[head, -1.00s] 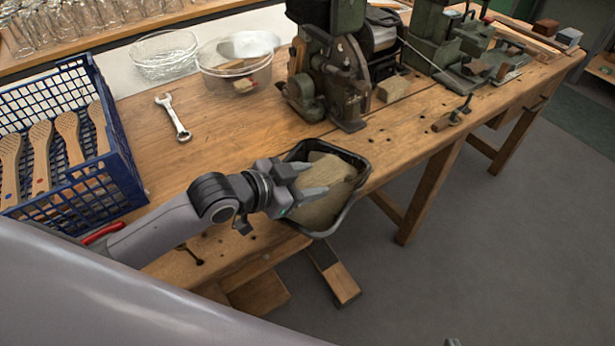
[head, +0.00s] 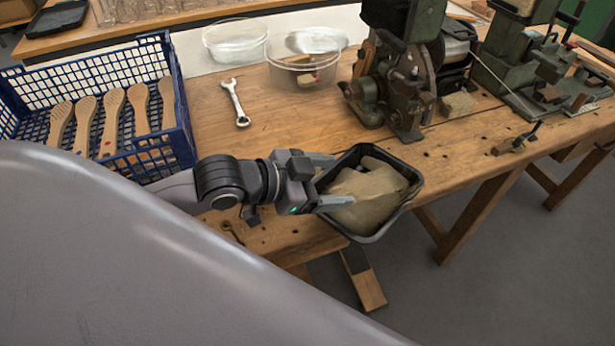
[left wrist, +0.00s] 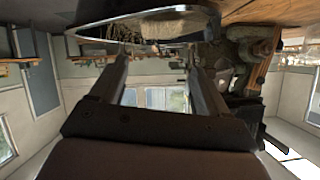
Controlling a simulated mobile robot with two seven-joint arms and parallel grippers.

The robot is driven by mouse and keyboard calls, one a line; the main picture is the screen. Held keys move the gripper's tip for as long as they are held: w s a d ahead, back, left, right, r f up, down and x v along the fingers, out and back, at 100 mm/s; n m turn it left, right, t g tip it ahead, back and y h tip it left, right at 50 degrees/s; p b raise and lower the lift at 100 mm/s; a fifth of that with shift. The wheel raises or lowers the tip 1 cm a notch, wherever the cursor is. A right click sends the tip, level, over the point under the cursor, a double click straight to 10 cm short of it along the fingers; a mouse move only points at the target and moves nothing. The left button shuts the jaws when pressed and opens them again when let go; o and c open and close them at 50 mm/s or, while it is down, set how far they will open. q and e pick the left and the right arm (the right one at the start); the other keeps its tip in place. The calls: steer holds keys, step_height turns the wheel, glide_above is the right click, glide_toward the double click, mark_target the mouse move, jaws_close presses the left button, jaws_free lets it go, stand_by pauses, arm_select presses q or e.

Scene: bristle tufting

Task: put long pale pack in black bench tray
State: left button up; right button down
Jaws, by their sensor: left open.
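The black tray (head: 412,192) sits at the front edge of the wooden bench. A tan, pale pack (head: 372,197) lies in it, filling most of the tray; I cannot tell whether it is one piece or more. My left gripper (head: 341,181) is open at the tray's left side, its fingers reaching over the near left rim and the pack's left end. In the left wrist view my two fingers (left wrist: 158,50) stand apart with nothing held between them, and a dark curved rim shows above them. My right gripper is not in view.
A blue crate (head: 160,170) with several wooden brush handles stands left of my arm. A wrench (head: 236,103) and two clear tubs (head: 300,72) lie behind. A green machine (head: 400,75) stands behind the tray. Open floor lies beyond the bench's front edge.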

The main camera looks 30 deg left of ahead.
arm_select(q)
steer(key=shift+v, duration=2.5)
